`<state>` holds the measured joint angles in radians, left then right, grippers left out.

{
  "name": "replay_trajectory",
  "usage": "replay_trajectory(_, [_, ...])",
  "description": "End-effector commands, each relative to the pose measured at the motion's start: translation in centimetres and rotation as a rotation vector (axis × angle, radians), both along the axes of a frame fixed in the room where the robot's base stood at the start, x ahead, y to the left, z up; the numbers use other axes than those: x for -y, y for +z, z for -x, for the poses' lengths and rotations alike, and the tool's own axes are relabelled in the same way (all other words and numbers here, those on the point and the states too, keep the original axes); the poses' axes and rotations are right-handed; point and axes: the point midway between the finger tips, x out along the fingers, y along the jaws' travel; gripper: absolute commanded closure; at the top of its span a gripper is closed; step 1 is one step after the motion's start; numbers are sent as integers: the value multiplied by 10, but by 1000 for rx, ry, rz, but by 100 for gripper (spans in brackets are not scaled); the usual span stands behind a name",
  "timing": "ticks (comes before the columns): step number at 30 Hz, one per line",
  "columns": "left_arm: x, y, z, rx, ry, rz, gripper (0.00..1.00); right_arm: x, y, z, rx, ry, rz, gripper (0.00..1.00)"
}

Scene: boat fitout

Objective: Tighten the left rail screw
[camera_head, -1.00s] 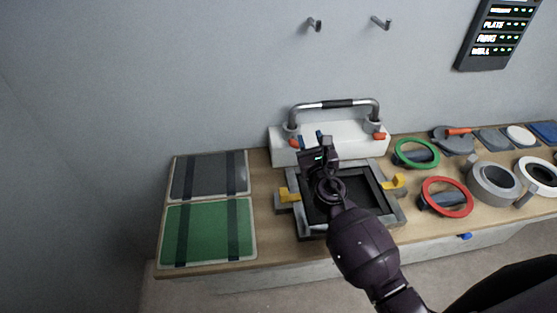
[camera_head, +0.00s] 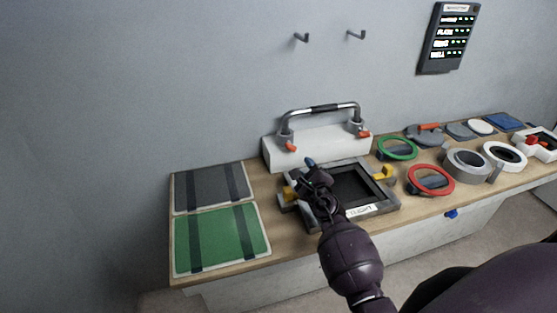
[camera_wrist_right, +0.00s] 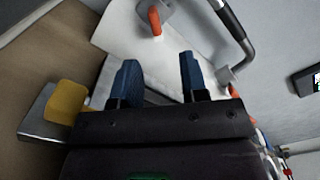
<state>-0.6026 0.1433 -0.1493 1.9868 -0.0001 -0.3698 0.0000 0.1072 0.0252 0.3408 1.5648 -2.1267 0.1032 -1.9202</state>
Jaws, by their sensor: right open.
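The left rail screw (camera_head: 291,147), with an orange-red head, is at the left foot of the grab rail (camera_head: 322,109), on the front of a white block (camera_head: 318,146). It also shows at the top of the right wrist view (camera_wrist_right: 155,20). The right screw (camera_head: 364,134) is at the other foot. My right gripper (camera_head: 311,166) is open above the back left of the dark square frame, below and slightly right of the left screw, and apart from it. In the right wrist view, its two blue fingertips (camera_wrist_right: 160,78) are spread with nothing between them. My left gripper is out of view.
The dark frame (camera_head: 386,196) with yellow latches lies in front of the block. Grey (camera_head: 209,188) and green (camera_head: 218,236) panels lie at left. Green (camera_head: 412,156) and red (camera_head: 449,190) rings lie at right. A wall display (camera_head: 447,38) hangs above.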

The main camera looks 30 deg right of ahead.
Motion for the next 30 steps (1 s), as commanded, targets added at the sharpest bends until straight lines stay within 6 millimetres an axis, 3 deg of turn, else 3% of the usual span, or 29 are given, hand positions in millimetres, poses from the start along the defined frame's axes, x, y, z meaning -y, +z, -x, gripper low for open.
replay_trajectory(8, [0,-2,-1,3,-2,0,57,12,-9,-2,-33,-15,39,60])
replay_trajectory(24, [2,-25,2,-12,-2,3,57,30,-11,-77,-32,-13,36,60])
replay_trajectory(30, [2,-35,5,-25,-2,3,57,34,-10,-95,-33,-14,36,60])
